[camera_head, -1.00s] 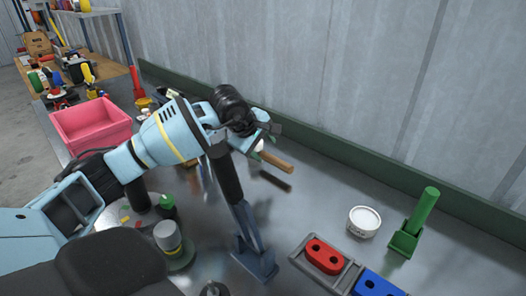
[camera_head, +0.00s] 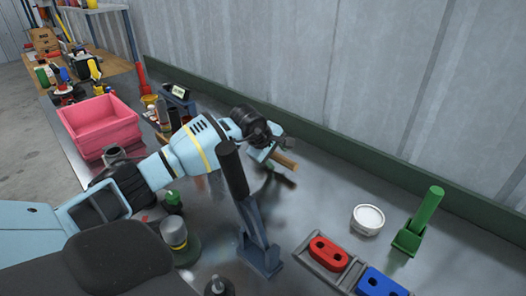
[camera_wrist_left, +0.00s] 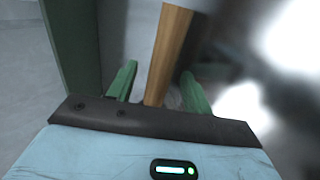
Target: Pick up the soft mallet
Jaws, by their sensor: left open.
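A wooden handle (camera_head: 284,160), which I take to be the soft mallet's, sticks out to the right from under my left gripper (camera_head: 268,154) near the back wall. The mallet's head is hidden behind my wrist. In the left wrist view, the handle (camera_wrist_left: 168,50) runs lengthwise between the two green fingers of my left gripper (camera_wrist_left: 159,84). The fingers are open, with a gap on each side of the handle. My right gripper does not show.
A blue-grey stand with a black grip (camera_head: 256,240) rises close in front of my left wrist. A white tub (camera_head: 367,219), a green tool (camera_head: 416,226) and a tray with red (camera_head: 328,253) and blue blocks are right. A pink bin (camera_head: 100,125) stands left.

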